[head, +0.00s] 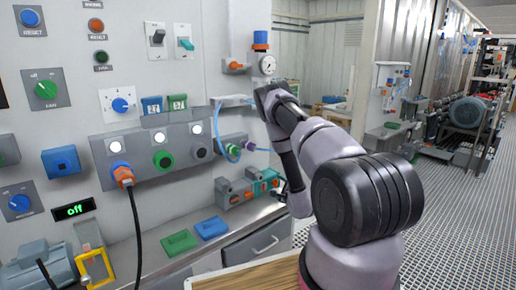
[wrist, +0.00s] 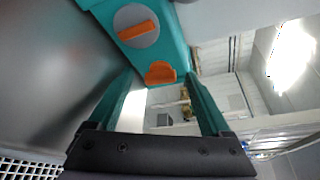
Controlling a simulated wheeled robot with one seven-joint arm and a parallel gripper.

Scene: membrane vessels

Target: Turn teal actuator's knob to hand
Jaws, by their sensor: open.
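The teal actuator (wrist: 176,50) fills the upper middle of the wrist view. On its face is a round grey disc with an orange bar (wrist: 138,30), tilted slightly from level. A second, rounded orange part (wrist: 160,73) sits lower on the teal body. I cannot read any hand or auto marking. My gripper (wrist: 160,76) is open, its teal fingers apart on either side of the lower orange part, with nothing held. I cannot tell whether they touch the body. In the head view the teal actuator (head: 266,186) is small, at the right end of the bench, partly hidden by my arm.
Green (head: 180,242) and blue (head: 211,228) trays lie on the bench. Above are a grey panel (head: 160,155) with knobs and a pressure gauge (head: 267,65). The grated floor (head: 440,220) at right is open.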

